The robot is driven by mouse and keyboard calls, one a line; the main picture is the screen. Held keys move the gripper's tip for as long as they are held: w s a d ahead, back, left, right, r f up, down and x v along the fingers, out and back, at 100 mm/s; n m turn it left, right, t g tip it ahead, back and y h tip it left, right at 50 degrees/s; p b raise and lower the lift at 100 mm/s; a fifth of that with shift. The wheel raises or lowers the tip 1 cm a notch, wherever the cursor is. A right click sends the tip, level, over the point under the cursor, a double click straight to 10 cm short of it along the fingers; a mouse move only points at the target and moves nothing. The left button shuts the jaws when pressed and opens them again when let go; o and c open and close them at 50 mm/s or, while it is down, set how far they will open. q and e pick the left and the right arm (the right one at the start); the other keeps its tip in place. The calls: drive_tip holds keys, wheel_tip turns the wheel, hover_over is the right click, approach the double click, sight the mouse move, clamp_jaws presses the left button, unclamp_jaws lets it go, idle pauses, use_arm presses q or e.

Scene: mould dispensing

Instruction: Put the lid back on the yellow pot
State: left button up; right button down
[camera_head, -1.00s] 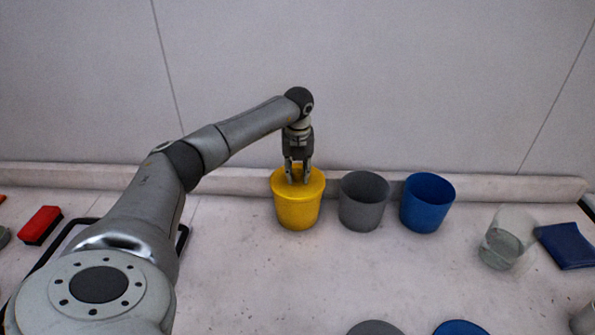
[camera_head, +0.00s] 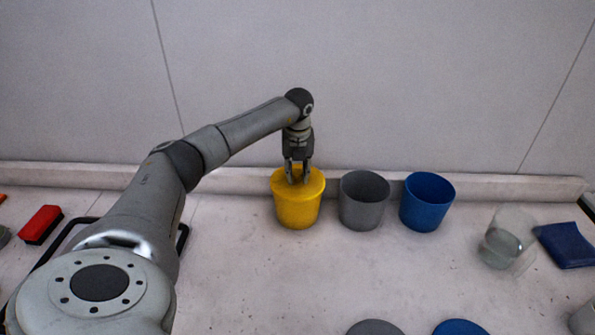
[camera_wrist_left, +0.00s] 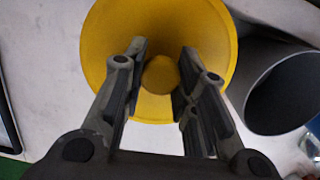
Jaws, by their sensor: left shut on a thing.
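The yellow pot (camera_head: 298,213) stands upright on the table near the back wall. Its yellow lid (camera_head: 314,184) lies flat across the pot's mouth and looks level. My left gripper (camera_head: 297,180) points straight down and is shut on the lid's knob. In the left wrist view the knob (camera_wrist_left: 161,74) sits between the two fingers (camera_wrist_left: 160,80), with the round yellow lid (camera_wrist_left: 110,40) around it. Whether a thin gap remains between lid and rim is too small to tell. My right gripper is not in view.
An open grey pot (camera_head: 363,207) and an open blue pot (camera_head: 427,207) stand close to the right. A grey lid (camera_head: 375,328) and a blue lid (camera_head: 460,328) lie at the front. A clear beaker (camera_head: 505,243) and a blue cloth-like item (camera_head: 566,245) are further right.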

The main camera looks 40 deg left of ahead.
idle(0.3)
use_arm(q)
drive_tip(key=o, duration=1.1)
drive_tip(key=o, duration=0.5)
drive_tip(key=shift+r, duration=0.1)
drive_tip(key=shift+r+p, duration=2.65)
drive_tip(key=shift+r, duration=0.75)
clamp_jaws()
